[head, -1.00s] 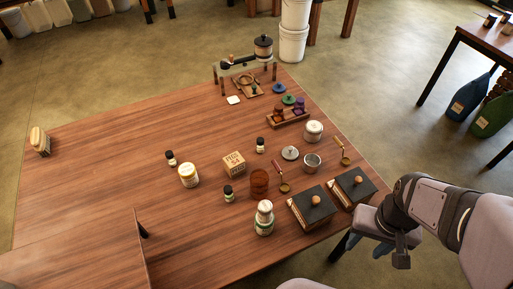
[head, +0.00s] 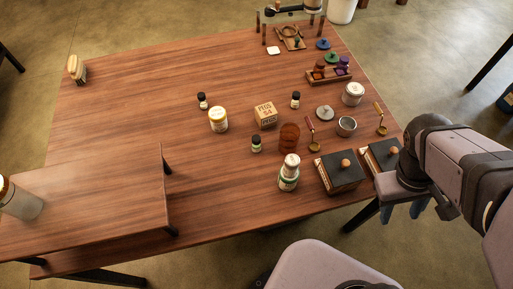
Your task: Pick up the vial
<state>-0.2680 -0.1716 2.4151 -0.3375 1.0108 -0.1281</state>
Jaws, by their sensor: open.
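Several small dark vials with black caps and pale labels stand upright on the wooden table. One vial (head: 202,102) is at the left, one vial (head: 295,100) is farther right, and one vial (head: 256,145) is nearer the front. I cannot tell which one the task means. My gripper (head: 415,211) is off the table's right front edge, beside the black-topped boxes. It points down, is open and looks empty. It is apart from all the vials.
A raised shelf (head: 90,205) is at left. The table's far left is mostly clear.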

